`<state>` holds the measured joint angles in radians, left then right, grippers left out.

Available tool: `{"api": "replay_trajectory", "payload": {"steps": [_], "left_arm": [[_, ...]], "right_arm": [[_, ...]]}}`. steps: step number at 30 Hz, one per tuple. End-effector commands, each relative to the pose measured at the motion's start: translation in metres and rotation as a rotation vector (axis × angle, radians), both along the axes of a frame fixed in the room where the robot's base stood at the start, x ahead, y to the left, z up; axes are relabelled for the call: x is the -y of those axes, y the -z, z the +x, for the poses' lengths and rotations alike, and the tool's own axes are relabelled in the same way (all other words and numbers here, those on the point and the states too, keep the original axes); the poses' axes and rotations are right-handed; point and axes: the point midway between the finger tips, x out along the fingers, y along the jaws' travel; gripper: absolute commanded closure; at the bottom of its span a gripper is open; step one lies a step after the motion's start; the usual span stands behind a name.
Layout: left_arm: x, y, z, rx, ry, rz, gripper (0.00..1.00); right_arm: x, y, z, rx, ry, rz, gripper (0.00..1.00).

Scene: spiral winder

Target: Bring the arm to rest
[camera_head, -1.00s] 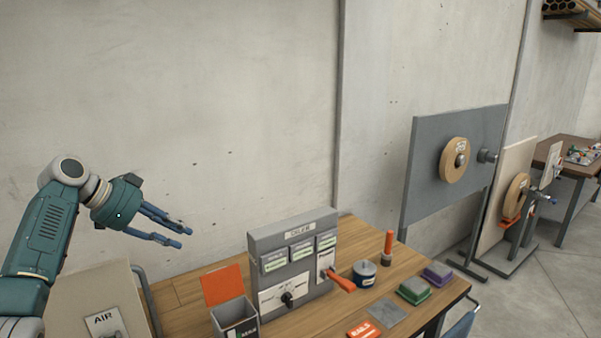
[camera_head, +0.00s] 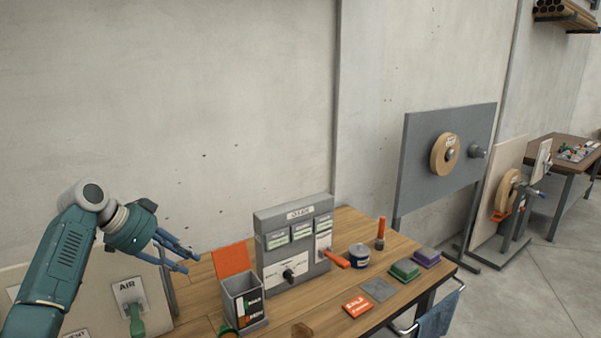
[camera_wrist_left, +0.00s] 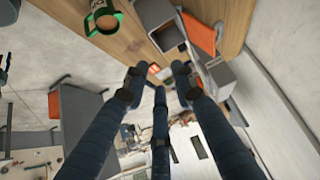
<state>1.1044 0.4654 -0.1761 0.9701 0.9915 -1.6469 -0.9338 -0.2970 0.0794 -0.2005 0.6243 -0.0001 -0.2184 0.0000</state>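My left arm comes in from the left in the head view. Its teal gripper (camera_head: 182,256) hangs in the air above the left part of the wooden bench, with blue fingers pointing right and slightly down. In the left wrist view the fingers (camera_wrist_left: 157,85) are spread apart with nothing between them, so the gripper is open and empty. No object touches it. My right gripper is not in view.
On the bench (camera_head: 345,311) stand a grey control box (camera_head: 296,243), an open grey bin (camera_head: 243,300), a blue tin (camera_head: 359,255) and green (camera_head: 405,269) and purple (camera_head: 427,257) blocks. An AIR panel (camera_head: 130,297) stands below the left arm. Wall space above is clear.

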Motion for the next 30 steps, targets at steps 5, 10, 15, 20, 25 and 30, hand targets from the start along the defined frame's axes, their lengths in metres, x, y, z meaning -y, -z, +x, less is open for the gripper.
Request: {"api": "replay_trajectory", "payload": {"steps": [5, 10, 15, 20, 25, 30], "left_arm": [[0.013, 0.054, -0.018, -0.059, -0.023, 0.051, 0.74], [0.031, 0.122, -0.050, -0.127, -0.063, 0.113, 0.74], [0.059, 0.212, -0.120, -0.207, -0.144, 0.185, 0.74], [0.084, 0.275, -0.212, -0.262, -0.268, 0.223, 0.74], [0.095, 0.297, -0.302, -0.295, -0.424, 0.228, 0.74], [0.096, 0.295, -0.356, -0.311, -0.544, 0.218, 0.74]], "right_arm": [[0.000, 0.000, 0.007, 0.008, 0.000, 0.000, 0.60], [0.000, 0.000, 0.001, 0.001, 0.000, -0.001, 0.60], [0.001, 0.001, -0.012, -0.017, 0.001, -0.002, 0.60], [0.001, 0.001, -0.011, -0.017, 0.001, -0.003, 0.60], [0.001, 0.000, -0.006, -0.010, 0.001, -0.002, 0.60], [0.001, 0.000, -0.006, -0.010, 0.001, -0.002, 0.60]]}}
